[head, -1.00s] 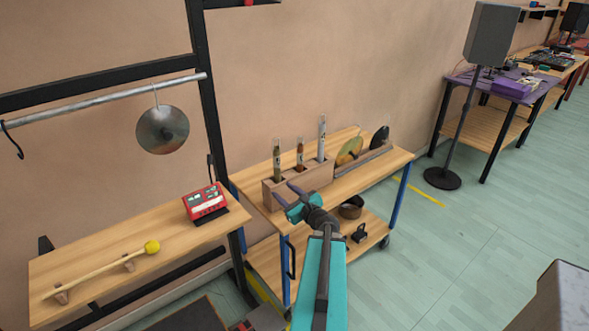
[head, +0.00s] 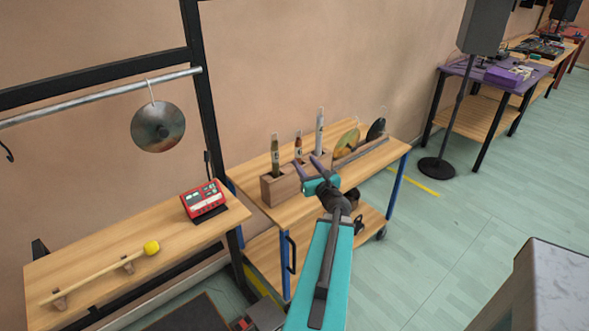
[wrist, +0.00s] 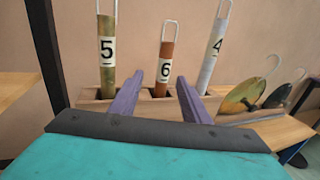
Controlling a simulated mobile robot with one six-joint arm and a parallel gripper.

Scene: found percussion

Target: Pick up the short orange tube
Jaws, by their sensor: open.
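The short orange tube (wrist: 165,65) bears the number 6 and a wire loop on top. It stands upright in the middle slot of a wooden holder (head: 283,190) on the cart; it also shows in the head view (head: 298,147). A greenish tube marked 5 (wrist: 107,60) stands to its left and a taller silver tube marked 4 (wrist: 214,55) to its right. My gripper (head: 310,162) is open and empty in front of the holder. In the wrist view its fingers (wrist: 160,85) frame the orange tube from the near side, with the tube beyond them.
Two cymbal-like discs (head: 346,143) stand in a rack right of the tubes. A red device (head: 203,200) and a yellow-headed mallet (head: 151,248) lie on the left bench. A round metal disc (head: 157,127) hangs from a rail. Cart top (head: 262,168) is bare behind the holder.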

